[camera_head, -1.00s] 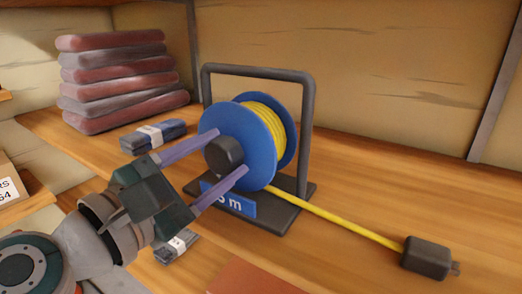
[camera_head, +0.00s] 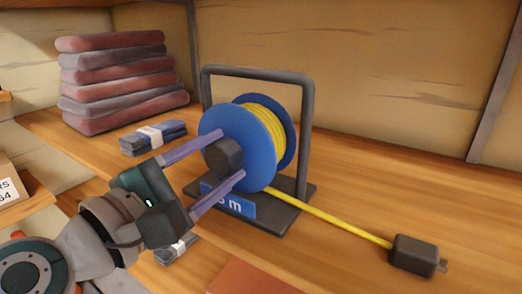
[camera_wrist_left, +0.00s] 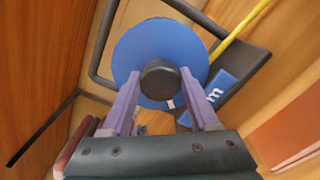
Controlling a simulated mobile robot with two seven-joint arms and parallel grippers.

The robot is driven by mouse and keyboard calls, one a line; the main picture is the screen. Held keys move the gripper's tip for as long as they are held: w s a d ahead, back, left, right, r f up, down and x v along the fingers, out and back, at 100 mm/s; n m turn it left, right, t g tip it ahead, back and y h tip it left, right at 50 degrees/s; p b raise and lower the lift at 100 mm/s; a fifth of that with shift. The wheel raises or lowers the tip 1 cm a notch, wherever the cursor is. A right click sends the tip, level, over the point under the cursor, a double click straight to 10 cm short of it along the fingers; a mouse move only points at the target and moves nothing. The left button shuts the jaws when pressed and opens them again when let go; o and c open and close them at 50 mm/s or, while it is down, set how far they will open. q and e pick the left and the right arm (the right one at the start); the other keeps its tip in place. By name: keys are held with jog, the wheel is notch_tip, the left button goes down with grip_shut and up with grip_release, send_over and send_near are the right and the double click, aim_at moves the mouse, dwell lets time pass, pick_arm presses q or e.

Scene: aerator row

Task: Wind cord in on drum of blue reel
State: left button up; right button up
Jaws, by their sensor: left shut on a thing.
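The blue reel (camera_head: 258,160) stands upright in a dark frame (camera_head: 307,120), with yellow cord (camera_head: 268,130) wound on its drum. A dark round knob (camera_head: 223,157) sticks out from the middle of its near flange. My left gripper (camera_head: 222,157) is shut on this knob, one finger on each side; the wrist view also shows the knob (camera_wrist_left: 160,81) between the fingers. The free cord (camera_head: 335,217) runs right along the table to a dark plug block (camera_head: 413,256). My right gripper is not in view.
Folded red and grey cloths (camera_head: 120,80) are stacked at the back left. Small banded dark bundles (camera_head: 153,137) lie beside the reel, left of it and in front. A blue label (camera_head: 228,200) sits on the frame's base.

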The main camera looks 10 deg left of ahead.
pick_arm(q)
jog(key=m, duration=0.3)
jog(key=shift+m, duration=0.4)
jog(key=m+p, duration=0.1)
jog(key=m, duration=0.2)
jog(key=shift+m, duration=0.3)
jog(key=m+p, duration=0.2)
jog(key=m, duration=0.4)
jog(key=shift+f, duration=0.15)
jog(key=m, duration=0.4)
jog(key=shift+p, duration=0.4)
jog(key=m+p, duration=0.1)
jog(key=m, duration=0.2)
jog(key=shift+a+m, duration=0.1)
jog(key=shift+m, duration=0.2)
jog(key=m+p, duration=0.1)
jog(key=m, duration=0.5)
jog(key=shift+a+f, duration=0.1)
jog(key=shift+m, duration=0.3)
jog(key=o, duration=1.4)
